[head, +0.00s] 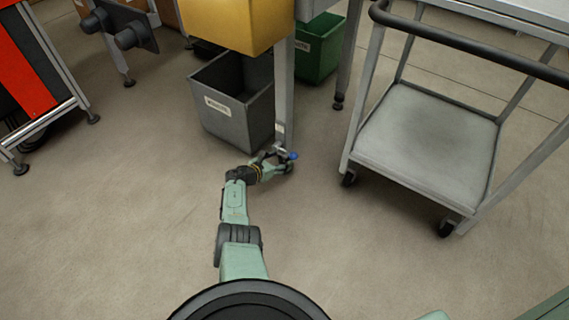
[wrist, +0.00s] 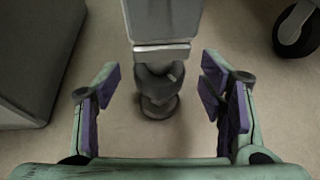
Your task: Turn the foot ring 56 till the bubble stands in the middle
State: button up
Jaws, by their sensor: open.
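A grey table leg (head: 284,85) comes down to the floor in the head view. In the wrist view the same leg (wrist: 160,20) ends in a pale band, with a dark foot ring (wrist: 158,82) and a round foot pad (wrist: 158,108) below it. My gripper (head: 281,161) is low at the base of this leg. In the wrist view my gripper (wrist: 158,87) is open, with purple-padded fingers on both sides of the foot ring and gaps to each. The number 56 is not readable, and no bubble is visible in either view.
A grey bin (head: 225,110) stands left of the leg, and it also shows in the wrist view (wrist: 35,60). A wheeled cart (head: 425,140) stands to the right; its caster (wrist: 297,30) shows in the wrist view. A green bin (head: 318,50) is behind. The near floor is clear.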

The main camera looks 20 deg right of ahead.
aim_at(282, 158)
jog(key=shift+b+x, duration=1)
jog(key=shift+x, duration=0.6)
jog(key=shift+d, duration=0.1)
jog(key=shift+c, duration=0.3)
